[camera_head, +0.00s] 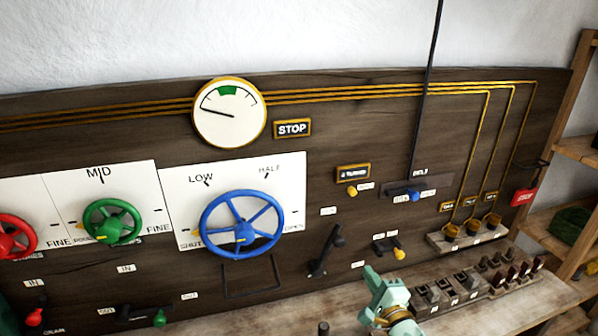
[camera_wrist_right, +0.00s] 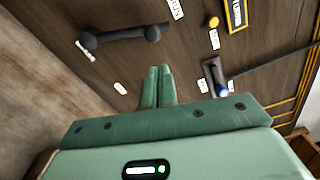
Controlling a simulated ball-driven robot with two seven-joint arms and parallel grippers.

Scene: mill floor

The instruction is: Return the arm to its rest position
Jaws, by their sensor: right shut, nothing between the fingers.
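My right gripper (camera_head: 372,276) is at the bottom of the head view, over the bench in front of the panel. It is pale green, with its fingers together and nothing between them. In the right wrist view the shut fingers (camera_wrist_right: 157,86) point toward the wooden panel (camera_wrist_right: 190,60) and look apart from it. A dark lever (camera_head: 326,250) is on the panel to the left of the gripper, and it also shows in the wrist view (camera_wrist_right: 122,35). A yellow-tipped lever (camera_head: 398,253) is just above and right of the gripper. My left gripper is out of view.
The panel carries a blue handwheel (camera_head: 242,224), a green handwheel (camera_head: 112,222), a red handwheel (camera_head: 14,236) and a round gauge (camera_head: 229,112). The bench (camera_head: 285,300) holds several small switches (camera_head: 460,282) on the right. Wooden shelves (camera_head: 572,150) stand at far right.

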